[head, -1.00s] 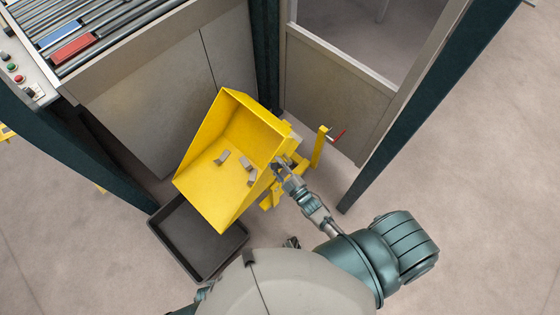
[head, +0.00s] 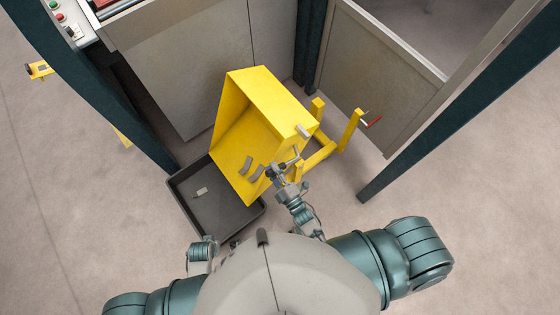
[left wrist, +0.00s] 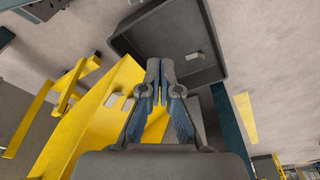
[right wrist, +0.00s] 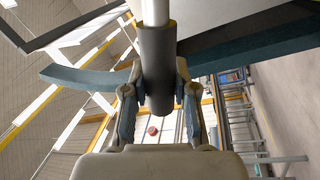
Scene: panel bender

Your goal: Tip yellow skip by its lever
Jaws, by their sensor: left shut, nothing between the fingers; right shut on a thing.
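The yellow skip (head: 236,105) is tipped steeply over the dark tray (head: 226,215). Grey metal pieces (head: 250,168) lie near its lower edge, and one grey piece (head: 201,191) is in the tray. My right gripper (head: 277,171) is beside the skip's right side. In the right wrist view it is shut on the lever's dark grip (right wrist: 157,65), with a pale rod above. My left gripper (head: 201,246) is low, near the tray's front side. In the left wrist view its fingers (left wrist: 160,75) are shut and empty, with the skip (left wrist: 95,125) and tray (left wrist: 208,25) around.
A grey machine panel (head: 185,85) stands behind. Dark green posts (head: 100,100) flank the spot.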

